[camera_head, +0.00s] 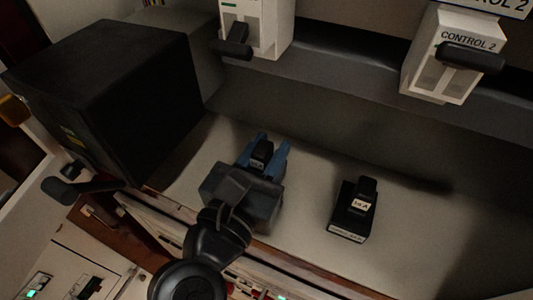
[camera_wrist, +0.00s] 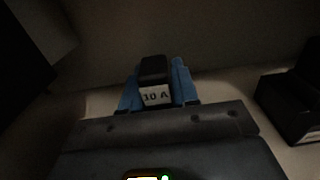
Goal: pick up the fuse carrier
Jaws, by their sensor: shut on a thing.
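A small black fuse carrier (camera_head: 262,152) is between the blue fingers of my gripper (camera_head: 263,154) on the pale shelf. In the wrist view the fuse carrier (camera_wrist: 154,82) shows a white label reading "10 A". The blue fingers of my gripper (camera_wrist: 157,88) press on both its sides. My gripper is shut on it. Its lower part is hidden behind the gripper body, so I cannot tell whether it touches the shelf. A second black carrier (camera_head: 352,208) with a white label stands apart on the shelf to the right, partly seen in the wrist view (camera_wrist: 292,105).
A large black box (camera_head: 105,95) stands at the left. Two white breaker units, one at the top middle (camera_head: 262,25) and "CONTROL 2" (camera_head: 445,70) at right, overhang the back with black levers. The shelf (camera_head: 420,240) is clear right of the second carrier.

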